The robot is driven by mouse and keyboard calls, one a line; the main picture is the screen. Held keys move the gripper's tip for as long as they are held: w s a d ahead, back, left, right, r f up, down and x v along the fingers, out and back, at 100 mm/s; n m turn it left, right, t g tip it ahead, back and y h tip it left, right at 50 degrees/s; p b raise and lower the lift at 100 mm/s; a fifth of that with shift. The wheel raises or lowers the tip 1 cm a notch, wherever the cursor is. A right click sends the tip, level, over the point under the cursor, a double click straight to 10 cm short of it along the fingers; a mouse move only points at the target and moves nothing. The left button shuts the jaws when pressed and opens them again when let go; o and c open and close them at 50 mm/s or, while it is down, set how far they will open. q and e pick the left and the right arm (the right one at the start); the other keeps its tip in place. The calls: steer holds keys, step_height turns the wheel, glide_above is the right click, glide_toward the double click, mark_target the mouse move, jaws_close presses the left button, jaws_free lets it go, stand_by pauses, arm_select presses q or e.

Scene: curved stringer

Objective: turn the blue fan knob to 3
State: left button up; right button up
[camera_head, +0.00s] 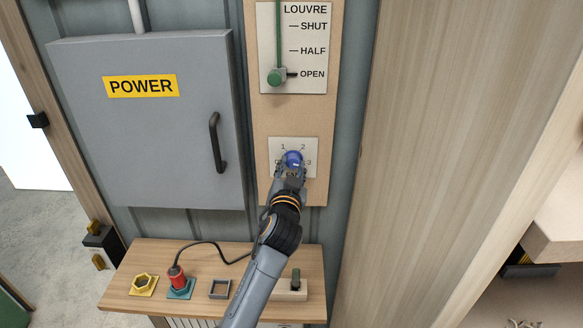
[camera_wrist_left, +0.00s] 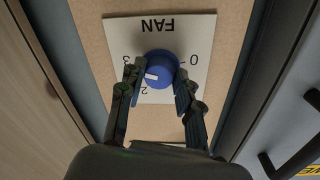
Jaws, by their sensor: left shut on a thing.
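The blue fan knob (camera_head: 292,158) sits on a pale dial plate (camera_head: 312,145) on the wall board below the louvre lever. The knob (camera_wrist_left: 160,66) also shows in the left wrist view, where the plate (camera_wrist_left: 200,32) appears upside down with FAN, 0, 2 and 3 readable. The 1 is hidden there by a finger. A white mark on the knob lies on its lower-left side in that view; whether it is at 2 or between 2 and 3, I cannot tell. My left gripper (camera_head: 291,166) is shut on the knob, one finger on each side. My right gripper is not in view.
A green louvre lever (camera_head: 277,76) is at OPEN above the knob. A grey POWER cabinet (camera_head: 150,130) with a black handle stands to the left. Below, a wooden shelf (camera_head: 140,302) holds a red plug (camera_head: 178,280) and sockets. A wooden panel (camera_head: 455,130) stands to the right.

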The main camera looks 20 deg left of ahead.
arm_select(q)
steer(key=o, duration=1.2)
steer(key=shift+c, duration=0.2)
steer(key=shift+s, duration=0.2)
steer(key=v, duration=1.1)
steer(key=shift+s, duration=0.35)
steer(key=shift+d, duration=0.1)
